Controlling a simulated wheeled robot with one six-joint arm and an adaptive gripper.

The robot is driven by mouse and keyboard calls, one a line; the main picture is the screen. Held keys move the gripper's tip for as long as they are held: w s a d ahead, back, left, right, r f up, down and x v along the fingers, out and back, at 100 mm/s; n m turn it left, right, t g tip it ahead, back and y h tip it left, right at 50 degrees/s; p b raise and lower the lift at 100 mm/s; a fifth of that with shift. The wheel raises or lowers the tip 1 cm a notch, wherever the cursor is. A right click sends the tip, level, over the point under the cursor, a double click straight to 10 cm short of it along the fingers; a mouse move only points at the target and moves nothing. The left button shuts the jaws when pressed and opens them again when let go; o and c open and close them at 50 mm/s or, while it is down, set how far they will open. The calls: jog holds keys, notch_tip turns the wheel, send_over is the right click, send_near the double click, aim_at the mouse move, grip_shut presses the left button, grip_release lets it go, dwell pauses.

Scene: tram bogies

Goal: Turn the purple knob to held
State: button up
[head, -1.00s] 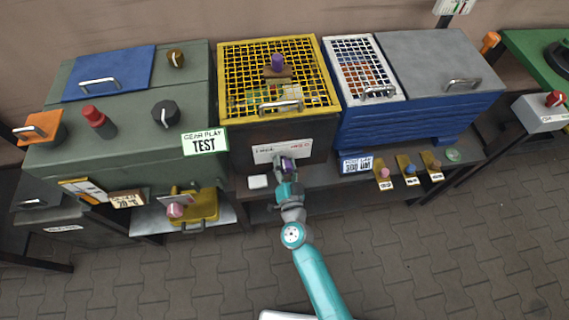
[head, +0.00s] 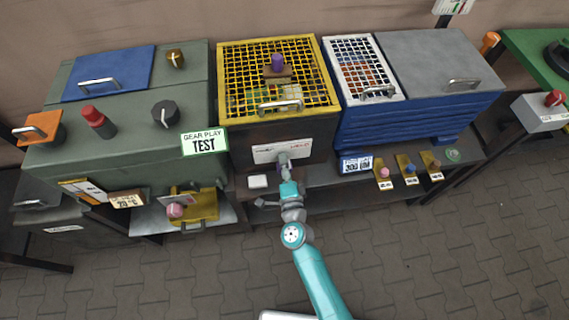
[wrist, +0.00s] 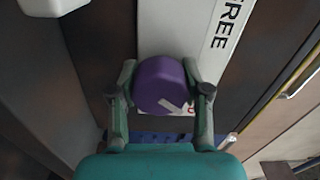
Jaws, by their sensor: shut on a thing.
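The purple knob (wrist: 160,84) sits on a white label plate (wrist: 178,30) on the front of the dark box with the yellow mesh lid. My gripper (wrist: 159,72) is shut on the knob, one finger on each side. A pale mark shows low on the knob's face, toward the lower right in the wrist view. The word FREE reads at the plate's upper right there, and a bit of red lettering shows just below the knob. In the head view the plate (head: 282,151) has red lettering at its right end, and my gripper (head: 285,172) mostly hides the knob.
A small white block (head: 258,181) is on the ledge left of my gripper. Small pink, blue and brown knobs on yellow plates (head: 383,172) are to the right.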

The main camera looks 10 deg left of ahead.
jog(key=shift+m, duration=0.4)
jog(key=o, duration=1.2)
jog(key=shift+c, duration=0.2)
jog(key=v, duration=1.2)
jog(key=shift+d, duration=0.1)
